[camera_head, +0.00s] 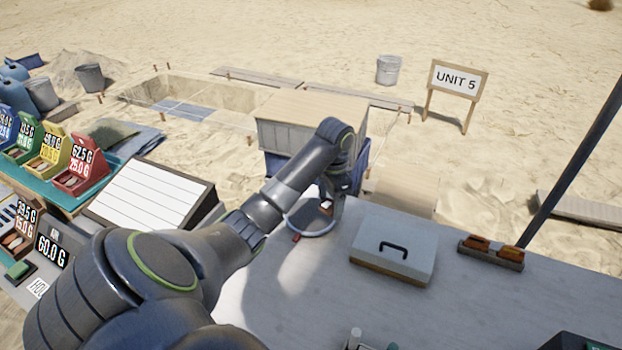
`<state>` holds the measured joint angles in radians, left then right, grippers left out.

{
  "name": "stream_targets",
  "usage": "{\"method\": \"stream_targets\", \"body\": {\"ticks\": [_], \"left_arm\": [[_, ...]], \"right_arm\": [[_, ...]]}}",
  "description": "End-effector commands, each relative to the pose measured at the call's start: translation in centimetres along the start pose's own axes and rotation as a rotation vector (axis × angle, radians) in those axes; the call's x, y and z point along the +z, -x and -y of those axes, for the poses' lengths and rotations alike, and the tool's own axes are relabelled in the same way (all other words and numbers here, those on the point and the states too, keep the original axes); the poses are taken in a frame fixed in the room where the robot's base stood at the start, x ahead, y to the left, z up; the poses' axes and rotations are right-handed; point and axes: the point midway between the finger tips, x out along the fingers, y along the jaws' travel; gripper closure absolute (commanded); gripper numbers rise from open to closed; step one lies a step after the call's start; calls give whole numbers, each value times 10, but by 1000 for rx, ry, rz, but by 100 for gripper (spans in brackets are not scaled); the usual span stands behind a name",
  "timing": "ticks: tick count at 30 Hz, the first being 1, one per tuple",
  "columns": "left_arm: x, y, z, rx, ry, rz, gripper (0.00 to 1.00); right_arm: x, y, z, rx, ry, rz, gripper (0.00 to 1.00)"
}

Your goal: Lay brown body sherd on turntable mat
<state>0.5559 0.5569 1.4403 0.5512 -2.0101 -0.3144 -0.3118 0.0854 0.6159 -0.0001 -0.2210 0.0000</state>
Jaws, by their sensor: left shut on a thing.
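A round grey turntable mat (316,231) lies on the table, partly hidden behind my left arm. My left gripper (326,207) is over the mat, pointing down, and shut on a small piece. A small brown and pale patch at its fingertips fits the brown body sherd (326,205), but it is mostly hidden. I cannot tell whether the sherd touches the mat. My right gripper is out of view.
A grey lidded box with a black handle (395,248) stands right of the mat. A dark rack with orange-brown pieces (491,251) is farther right. A white sloped board (150,197) and coloured weight-labelled trays (80,170) stand left. Bare table lies in front of the mat.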

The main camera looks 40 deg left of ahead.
Motion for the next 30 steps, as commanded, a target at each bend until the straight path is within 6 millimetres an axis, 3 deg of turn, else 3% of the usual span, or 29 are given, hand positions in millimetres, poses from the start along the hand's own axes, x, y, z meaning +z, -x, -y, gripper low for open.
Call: {"method": "stream_targets", "body": {"ticks": [9,21,30], "left_arm": [[7,6,28,-2,-454,0,56],[16,17,58,-2,-1014,-8,56],[20,23,70,-4,-1250,-14,56]], "right_arm": [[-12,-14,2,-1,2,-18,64],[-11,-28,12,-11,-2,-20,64],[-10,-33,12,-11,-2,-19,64]]}}
